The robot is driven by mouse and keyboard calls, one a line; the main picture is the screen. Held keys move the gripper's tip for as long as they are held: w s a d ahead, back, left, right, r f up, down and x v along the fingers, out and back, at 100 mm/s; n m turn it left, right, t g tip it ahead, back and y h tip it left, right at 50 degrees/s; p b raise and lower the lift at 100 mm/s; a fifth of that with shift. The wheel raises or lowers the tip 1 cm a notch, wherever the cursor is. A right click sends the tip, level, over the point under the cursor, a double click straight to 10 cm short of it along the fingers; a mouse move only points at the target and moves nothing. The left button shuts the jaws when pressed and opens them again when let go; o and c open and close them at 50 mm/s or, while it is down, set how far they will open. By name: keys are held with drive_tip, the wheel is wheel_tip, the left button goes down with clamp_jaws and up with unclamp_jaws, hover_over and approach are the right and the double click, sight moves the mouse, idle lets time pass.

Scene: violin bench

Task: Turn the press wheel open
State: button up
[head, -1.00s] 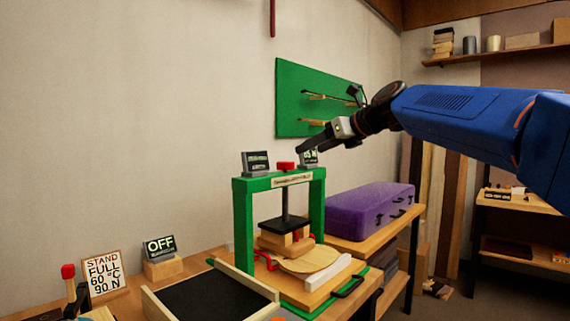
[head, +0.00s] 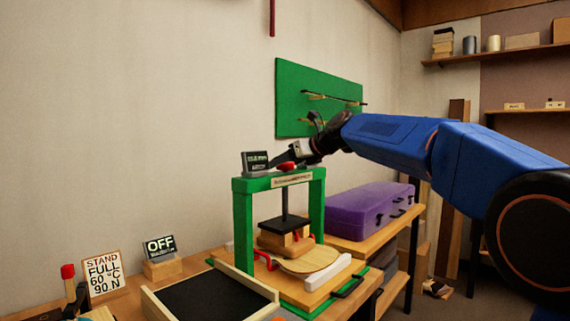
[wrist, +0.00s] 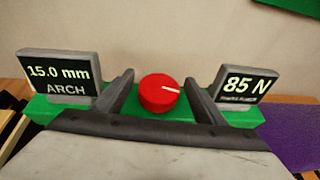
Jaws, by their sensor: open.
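The press wheel is a red knob (wrist: 160,94) with a white mark pointing right. It sits on the top beam of the green press (head: 243,185), and shows partly in the head view (head: 287,166). My gripper (wrist: 160,78) is open, one finger on each side of the knob, with visible gaps on both sides. In the head view my gripper (head: 281,158) is at the top of the press. The left display (wrist: 60,78) reads 15.0 mm ARCH. The right display (wrist: 246,88) reads 85 N. Under the press plate, wooden blocks (head: 283,243) are stacked.
A purple case (head: 365,212) lies on the bench right of the press. A black-bottomed tray (head: 210,302), an OFF display (head: 160,247) and a sign (head: 102,275) reading STAND FULL 60 °C 90 N are to the left. A green tool board (head: 300,90) hangs behind.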

drive_tip(key=c, duration=1.1)
drive_tip(key=shift+o, duration=0.3)
drive_tip(key=shift+n+g, duration=0.3)
drive_tip(key=n+g+y, duration=0.2)
drive_tip(key=n+g, duration=0.1)
drive_tip(key=shift+w+n+g+y, duration=0.15)
drive_tip(key=shift+n+g+y, duration=0.15)
drive_tip(key=shift+y, duration=0.1)
drive_tip(key=n+g+y, duration=0.1)
drive_tip(key=n+g, duration=0.3)
drive_tip(key=g, duration=0.1)
drive_tip(key=shift+n, duration=0.3)
drive_tip(key=shift+s+n+g, duration=0.2)
drive_tip(key=shift+n+g, duration=0.1)
drive_tip(key=shift+g, duration=0.2)
